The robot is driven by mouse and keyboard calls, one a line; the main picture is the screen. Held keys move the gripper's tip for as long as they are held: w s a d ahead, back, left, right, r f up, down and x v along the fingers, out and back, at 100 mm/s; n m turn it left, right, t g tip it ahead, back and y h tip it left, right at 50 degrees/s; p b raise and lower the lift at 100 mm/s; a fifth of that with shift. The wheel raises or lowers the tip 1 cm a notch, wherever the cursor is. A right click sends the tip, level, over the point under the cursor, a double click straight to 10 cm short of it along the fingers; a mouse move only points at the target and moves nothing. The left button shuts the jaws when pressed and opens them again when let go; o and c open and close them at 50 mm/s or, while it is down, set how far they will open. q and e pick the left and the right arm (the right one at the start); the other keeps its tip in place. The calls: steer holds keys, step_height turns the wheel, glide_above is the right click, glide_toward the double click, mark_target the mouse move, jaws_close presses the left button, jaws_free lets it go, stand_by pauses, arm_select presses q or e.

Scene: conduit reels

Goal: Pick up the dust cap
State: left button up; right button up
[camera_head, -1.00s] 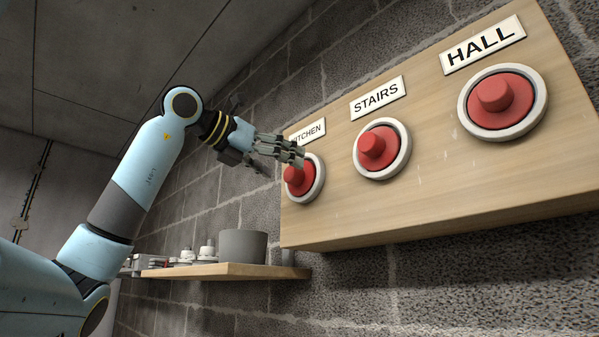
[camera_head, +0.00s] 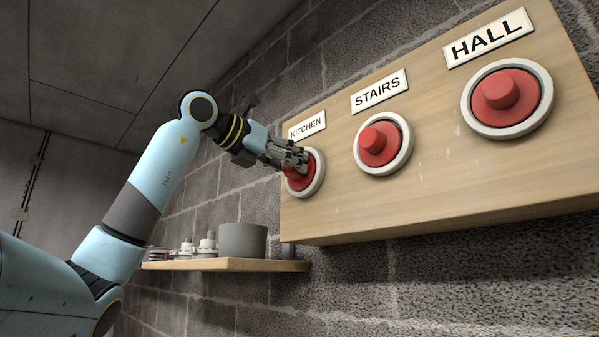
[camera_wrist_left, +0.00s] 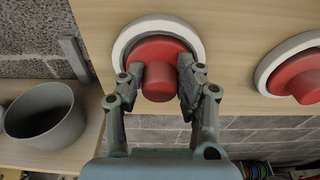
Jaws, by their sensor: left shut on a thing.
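A red dust cap (camera_head: 301,185) with a round knob sits in a white ring under the KITCHEN label (camera_head: 307,124) on the wooden board. My left gripper (camera_head: 298,162) is at this cap and hides part of it. In the left wrist view the fingers (camera_wrist_left: 160,78) lie on either side of the cap's knob (camera_wrist_left: 160,83), shut on it. The cap is still within its white ring (camera_wrist_left: 122,40). Two like red caps sit under STAIRS (camera_head: 379,143) and HALL (camera_head: 507,97). My right gripper is out of view.
The wooden board (camera_head: 440,195) is fixed on a grey block wall. Below left, a wooden shelf (camera_head: 230,265) bears a grey pot (camera_head: 243,240) and several small white fittings (camera_head: 206,247). The pot also shows in the left wrist view (camera_wrist_left: 45,118).

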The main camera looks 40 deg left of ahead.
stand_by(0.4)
arm_select(q)
steer(key=shift+s+r, duration=0.1)
steer(key=shift+r, duration=0.15)
steer(key=s+r, duration=0.2)
steer(key=s, duration=0.2)
steer(key=s+a+r, duration=0.1)
steer(key=s+r, duration=0.1)
steer(key=s, duration=0.2)
steer(key=s+r+b, duration=0.1)
steer(key=s+r, duration=0.2)
steer(key=s, duration=0.2)
steer(key=shift+a, duration=0.15)
steer(key=shift+c, duration=1)
steer(key=shift+s+a+r+b, duration=0.15)
steer(key=shift+s+b, duration=0.1)
steer(key=shift+s, duration=1.6)
steer(key=shift+s+a+b, duration=0.15)
steer(key=shift+s+b, duration=0.1)
steer(key=shift+s, duration=1.6)
